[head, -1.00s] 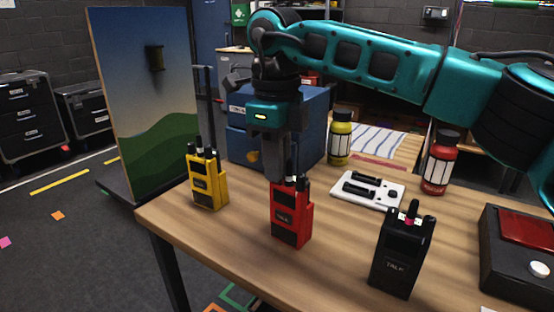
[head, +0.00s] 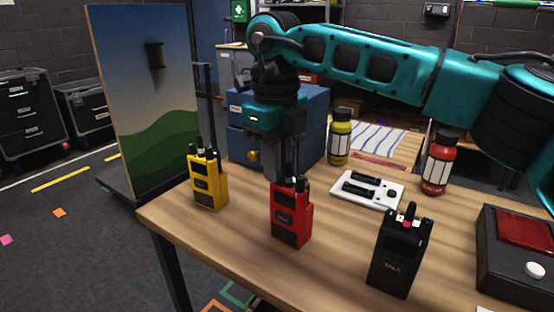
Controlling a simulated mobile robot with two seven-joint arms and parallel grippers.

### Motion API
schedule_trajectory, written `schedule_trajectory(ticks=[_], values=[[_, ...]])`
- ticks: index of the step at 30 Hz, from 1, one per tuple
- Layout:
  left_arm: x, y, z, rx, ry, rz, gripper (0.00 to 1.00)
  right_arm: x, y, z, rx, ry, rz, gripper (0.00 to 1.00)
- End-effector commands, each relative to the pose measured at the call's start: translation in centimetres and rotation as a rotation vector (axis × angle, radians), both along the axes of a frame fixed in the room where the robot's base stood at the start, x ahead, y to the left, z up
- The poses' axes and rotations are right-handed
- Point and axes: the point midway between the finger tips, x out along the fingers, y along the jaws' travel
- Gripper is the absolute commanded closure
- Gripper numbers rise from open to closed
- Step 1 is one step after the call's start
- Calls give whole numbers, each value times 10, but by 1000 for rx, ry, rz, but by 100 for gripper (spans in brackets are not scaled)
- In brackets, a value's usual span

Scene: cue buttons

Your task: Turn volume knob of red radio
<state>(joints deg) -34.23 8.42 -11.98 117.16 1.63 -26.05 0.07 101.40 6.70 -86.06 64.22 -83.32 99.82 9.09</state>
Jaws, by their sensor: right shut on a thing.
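The red radio (head: 291,215) stands upright on the wooden table, between a yellow radio and a black radio. My right gripper (head: 287,178) points straight down over the top of the red radio. Its fingers are shut on the volume knob at the radio's top; the knob itself is mostly hidden by the fingers. Another black stub of the radio shows just right of the fingers. My left gripper is not in view.
A yellow radio (head: 207,184) stands to the left and a black radio (head: 401,255) to the front right. A white charger tray (head: 367,190), a yellow bottle (head: 339,140), a red bottle (head: 438,163) and a black box with a red panel (head: 520,260) are further right. A blue case (head: 312,122) sits behind.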

Motion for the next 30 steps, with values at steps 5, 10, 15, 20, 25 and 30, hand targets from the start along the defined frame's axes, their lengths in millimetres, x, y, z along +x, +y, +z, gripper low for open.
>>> schedule_trajectory(ticks=[5,10,15,20,25,30], values=[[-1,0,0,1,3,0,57,0,0,0,0,-1,1,77],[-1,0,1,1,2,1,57,0,0,0,0,0,1,60],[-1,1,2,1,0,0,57,0,0,0,0,0,2,58],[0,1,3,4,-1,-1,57,0,0,4,0,-1,2,58],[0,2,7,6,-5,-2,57,0,1,29,2,-4,2,58],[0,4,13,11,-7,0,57,-1,2,69,0,-4,1,58]])
